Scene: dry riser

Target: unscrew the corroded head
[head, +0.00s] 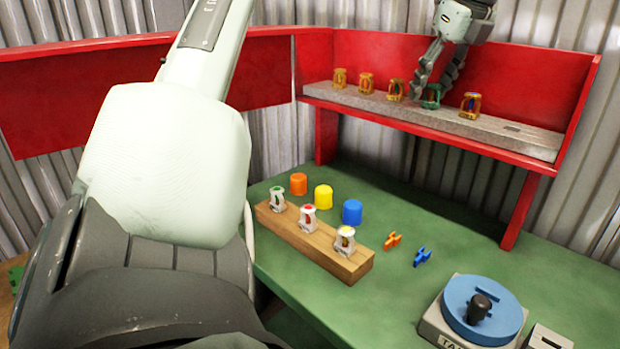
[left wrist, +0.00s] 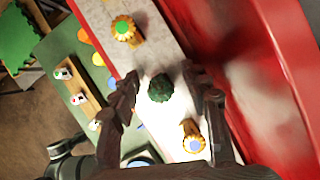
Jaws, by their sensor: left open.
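The corroded head (head: 431,98) is dull green and stands on the grey ledge (head: 500,132) of the red shelf, among several brass-coloured heads. My left gripper (head: 431,86) comes down over it from above, with a finger on either side. In the left wrist view the green head (left wrist: 160,88) sits between the two spread fingers (left wrist: 160,78), with gaps showing on both sides. The gripper is open and holds nothing. The head's lower part and its joint with the ledge are hidden in the wrist view. My right gripper is not in view.
Brass heads (head: 395,90) and (head: 470,105) stand close on either side. On the green table (head: 400,310) are a wooden block (head: 315,245) with three white-framed heads, coloured caps (head: 323,197), small clips (head: 422,256) and a blue disc (head: 482,310). The red back panel (head: 400,60) is close behind.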

